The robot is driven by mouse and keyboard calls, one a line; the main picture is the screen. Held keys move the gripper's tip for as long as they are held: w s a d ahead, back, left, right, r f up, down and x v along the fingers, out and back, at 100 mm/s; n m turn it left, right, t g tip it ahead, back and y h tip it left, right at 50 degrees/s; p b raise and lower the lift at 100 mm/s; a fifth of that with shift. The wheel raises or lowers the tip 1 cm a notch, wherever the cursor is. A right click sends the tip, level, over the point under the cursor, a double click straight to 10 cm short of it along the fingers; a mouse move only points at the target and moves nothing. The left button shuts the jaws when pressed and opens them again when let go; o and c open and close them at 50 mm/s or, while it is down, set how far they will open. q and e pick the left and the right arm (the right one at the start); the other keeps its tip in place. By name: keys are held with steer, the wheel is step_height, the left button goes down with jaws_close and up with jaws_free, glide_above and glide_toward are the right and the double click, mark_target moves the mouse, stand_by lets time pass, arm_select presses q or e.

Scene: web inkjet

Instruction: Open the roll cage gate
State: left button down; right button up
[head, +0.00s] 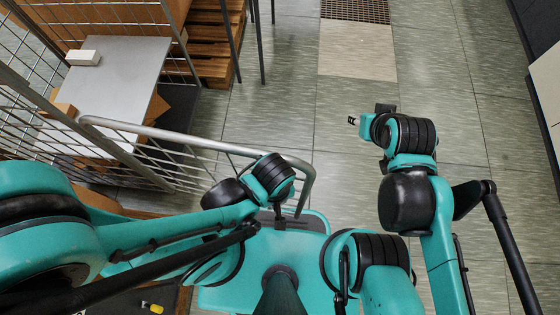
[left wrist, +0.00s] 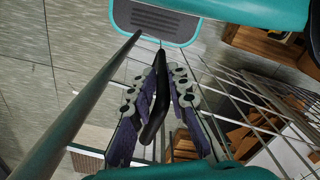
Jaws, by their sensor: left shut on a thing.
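The roll cage gate (head: 210,142) is a grey tubular frame with thin wire bars, reaching from the cage at left toward my body in the head view. Its rounded free end lies in front of my base. In the left wrist view, my left gripper (left wrist: 165,82) has its purple-padded fingers closed around a black bar-like handle (left wrist: 158,110). In the head view the left fingers are mostly hidden by the wrist. My right gripper (head: 354,120) is held over open floor, away from the gate; its finger spacing is too small to judge.
The roll cage's wire side wall (head: 75,130) stands at left, with a grey panel (head: 115,85) carrying a white box (head: 83,57). Wooden pallets (head: 212,55) stand behind it. Tiled floor (head: 430,65) is clear in the middle. Dark furniture edges the right.

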arm_select(q)
steer(key=shift+a, duration=0.2)
steer(key=c, duration=1.7)
jaws_free()
steer(key=shift+o, duration=0.6)
steer(key=shift+a, duration=0.15)
steer(key=shift+r, duration=6)
